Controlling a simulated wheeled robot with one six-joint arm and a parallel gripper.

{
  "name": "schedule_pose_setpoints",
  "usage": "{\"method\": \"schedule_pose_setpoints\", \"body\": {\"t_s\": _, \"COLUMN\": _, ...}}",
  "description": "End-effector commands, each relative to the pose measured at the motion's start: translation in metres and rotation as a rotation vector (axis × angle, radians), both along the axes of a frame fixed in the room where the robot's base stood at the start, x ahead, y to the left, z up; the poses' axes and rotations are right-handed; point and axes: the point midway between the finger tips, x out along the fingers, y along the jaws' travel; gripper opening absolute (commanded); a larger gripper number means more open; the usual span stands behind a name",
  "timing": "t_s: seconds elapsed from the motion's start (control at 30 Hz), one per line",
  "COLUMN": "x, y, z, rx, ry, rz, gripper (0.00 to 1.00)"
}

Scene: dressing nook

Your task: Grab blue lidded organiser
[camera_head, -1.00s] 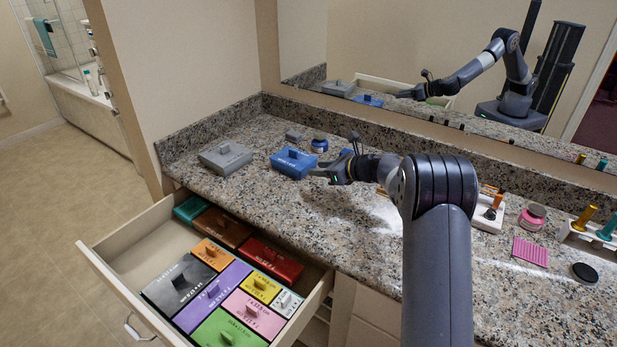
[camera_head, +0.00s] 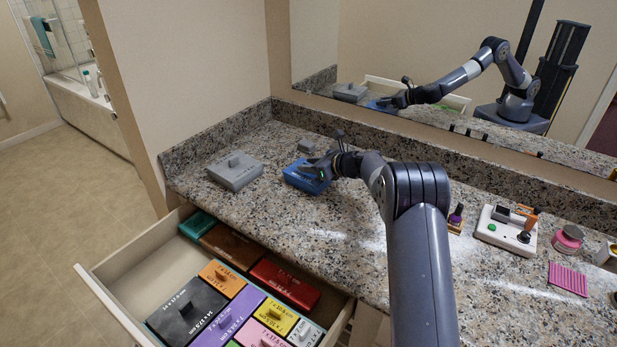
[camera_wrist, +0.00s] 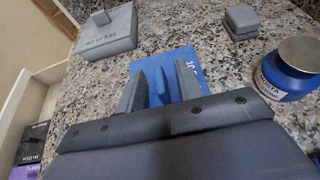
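The blue lidded organiser (camera_head: 302,182) sits on the granite counter, in front of the mirror. In the wrist view its blue lid (camera_wrist: 170,60) lies beneath my fingers, with the raised handle (camera_wrist: 160,86) between them. My gripper (camera_head: 318,168) is over the organiser from the right. In the wrist view my gripper (camera_wrist: 162,88) is open, with a finger on each side of the handle and gaps visible. The organiser's near part is hidden by my gripper.
A grey lidded organiser (camera_head: 235,171) stands to the left. A small grey box (camera_head: 306,146) and a blue jar (camera_wrist: 288,72) are close by. The open drawer (camera_head: 130,300) holds several coloured organisers. A white tray (camera_head: 505,232) and a pink jar (camera_head: 567,240) stand right.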

Motion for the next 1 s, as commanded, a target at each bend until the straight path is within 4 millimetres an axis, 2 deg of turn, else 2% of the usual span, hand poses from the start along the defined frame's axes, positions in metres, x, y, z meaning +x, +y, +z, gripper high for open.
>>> {"method": "schedule_pose_setpoints", "body": {"t_s": 0.07, "x": 0.0, "y": 0.0, "z": 0.0, "rx": 0.0, "ry": 0.0, "rz": 0.0, "gripper": 0.29}}
{"method": "schedule_pose_setpoints", "body": {"t_s": 0.4, "x": 0.0, "y": 0.0, "z": 0.0, "rx": 0.0, "ry": 0.0, "rz": 0.0, "gripper": 0.01}}
{"method": "schedule_pose_setpoints", "body": {"t_s": 0.83, "x": 0.0, "y": 0.0, "z": 0.002, "rx": 0.001, "ry": -0.001, "rz": 0.0, "gripper": 0.0}}
{"method": "schedule_pose_setpoints", "body": {"t_s": 1.0, "x": 0.0, "y": 0.0, "z": 0.022, "rx": 0.0, "ry": -0.005, "rz": -0.001, "gripper": 0.0}}
